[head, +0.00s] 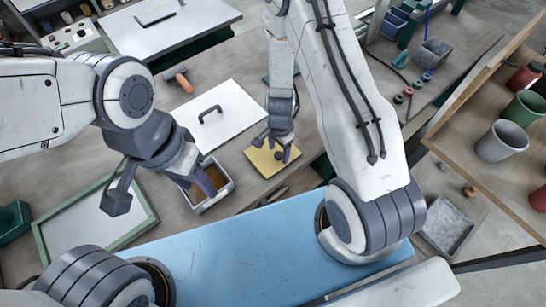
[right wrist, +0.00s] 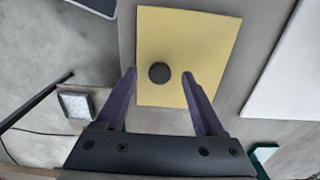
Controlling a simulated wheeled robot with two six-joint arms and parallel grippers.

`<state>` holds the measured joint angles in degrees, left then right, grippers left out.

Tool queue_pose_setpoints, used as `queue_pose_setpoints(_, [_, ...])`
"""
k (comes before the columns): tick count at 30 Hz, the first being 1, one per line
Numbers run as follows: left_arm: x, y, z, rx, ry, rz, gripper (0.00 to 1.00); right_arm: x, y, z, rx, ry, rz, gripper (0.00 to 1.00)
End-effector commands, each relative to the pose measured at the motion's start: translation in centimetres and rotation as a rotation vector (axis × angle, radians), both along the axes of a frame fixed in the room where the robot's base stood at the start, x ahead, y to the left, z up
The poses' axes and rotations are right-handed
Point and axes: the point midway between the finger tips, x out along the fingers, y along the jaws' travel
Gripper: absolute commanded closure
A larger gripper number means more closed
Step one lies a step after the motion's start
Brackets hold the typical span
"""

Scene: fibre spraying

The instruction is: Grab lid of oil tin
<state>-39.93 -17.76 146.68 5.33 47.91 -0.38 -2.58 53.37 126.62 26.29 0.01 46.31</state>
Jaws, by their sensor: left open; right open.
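A yellow square lid (head: 258,164) with a round dark knob lies flat on the grey table. It also shows in the right wrist view (right wrist: 185,35), with its knob (right wrist: 159,73) between and apart from the fingertips. My right gripper (head: 273,147) is open over the lid and hides part of it in the head view; it also shows in the right wrist view (right wrist: 159,74). An open grey tin (head: 227,190) with brown contents stands left of the lid. My left gripper (head: 160,191) is open, with one finger over the tin, partly covering it.
A white panel with a black handle (head: 210,114) lies behind the tin and lid. A green-framed board (head: 95,219) lies at the left. A blue surface (head: 260,240) runs along the front. Several pots (head: 502,142) stand at the right.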

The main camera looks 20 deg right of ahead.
Motion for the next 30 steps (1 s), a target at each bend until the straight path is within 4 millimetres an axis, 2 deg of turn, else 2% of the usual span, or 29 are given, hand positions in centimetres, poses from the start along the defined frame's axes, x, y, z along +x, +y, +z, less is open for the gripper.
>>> queue_pose_setpoints(1, [0.0, 0.0, -1.0, 0.0, 0.0, 0.001, 0.5, 0.0, 0.0, -1.0, 0.0, 0.0, 0.0, 0.29])
queue_pose_setpoints(2, [0.0, 0.0, -1.0, 0.0, 0.0, 0.001, 0.5, 0.0, 0.0, -1.1, 0.0, 0.0, 0.0, 0.29])
queue_pose_setpoints(9, [0.0, 0.0, -0.9, 0.0, 0.0, 0.002, 0.5, 0.0, 0.0, -0.9, 0.0, 0.0, 0.0, 0.29])
queue_pose_setpoints(10, [0.0, 0.0, -0.9, 0.0, 0.0, 0.002, 0.5, 0.0, 0.0, -0.9, 0.0, 0.0, 0.0, 0.33])
queue_pose_setpoints(14, [0.0, 0.0, -0.9, 0.0, 0.0, 0.002, 0.5, 0.0, 0.0, -0.9, 0.0, 0.0, 0.0, 0.83])
queue_pose_setpoints(15, [0.0, 0.0, -0.9, 0.0, 0.0, 0.002, 0.5, 0.0, 0.0, -0.9, 0.0, 0.0, 0.0, 0.98])
queue_pose_setpoints(25, [0.0, 0.0, -0.8, 0.0, 0.0, 0.002, 0.5, 0.0, 0.0, -0.8, 0.0, 0.0, 0.0, 1.0])
queue_pose_setpoints(30, [0.0, 0.0, 0.1, 0.0, 0.0, 0.001, 0.5, 0.0, 0.0, 0.0, 0.0, 0.0, 0.0, 1.0])
